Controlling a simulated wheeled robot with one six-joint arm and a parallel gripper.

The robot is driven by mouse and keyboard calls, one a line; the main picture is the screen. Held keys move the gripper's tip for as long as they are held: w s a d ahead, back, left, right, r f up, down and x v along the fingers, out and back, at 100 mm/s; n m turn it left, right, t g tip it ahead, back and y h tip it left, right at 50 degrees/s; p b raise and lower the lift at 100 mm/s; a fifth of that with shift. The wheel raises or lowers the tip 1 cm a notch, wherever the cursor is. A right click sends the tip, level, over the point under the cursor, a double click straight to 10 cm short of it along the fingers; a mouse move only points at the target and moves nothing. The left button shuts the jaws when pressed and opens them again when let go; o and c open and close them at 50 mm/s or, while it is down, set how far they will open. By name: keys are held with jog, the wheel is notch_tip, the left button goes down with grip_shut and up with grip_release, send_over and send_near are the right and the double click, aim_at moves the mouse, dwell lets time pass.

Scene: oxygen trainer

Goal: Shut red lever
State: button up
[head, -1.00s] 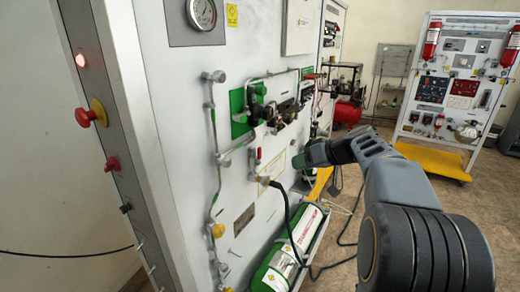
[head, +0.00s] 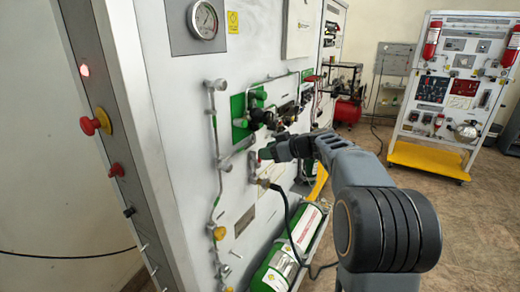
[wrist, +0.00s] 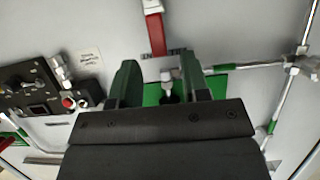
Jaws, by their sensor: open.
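The red lever (wrist: 156,32) is on the grey panel, at the top middle of the wrist view. It is a red handle with a pale upper part, running nearly upright in that picture. My gripper (wrist: 158,66) is open, its two dark green fingers apart with nothing between them but the panel behind. The lever shows beyond the fingertips, roughly in line with the gap; I see no contact. In the head view my gripper (head: 266,154) is close to the panel, and the lever is mostly hidden there.
A green plate with a valve (head: 247,110) sits above my gripper on the panel. A pipe (head: 217,150) runs down to its left. A black cable (head: 287,205) leaves a connector below, near a green cylinder (head: 285,262). Switches (wrist: 45,90) show left in the wrist view.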

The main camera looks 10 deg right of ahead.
jog(key=shift+p+x, duration=0.4)
jog(key=shift+x, duration=1.5)
jog(key=shift+c, duration=0.3)
grip_shut()
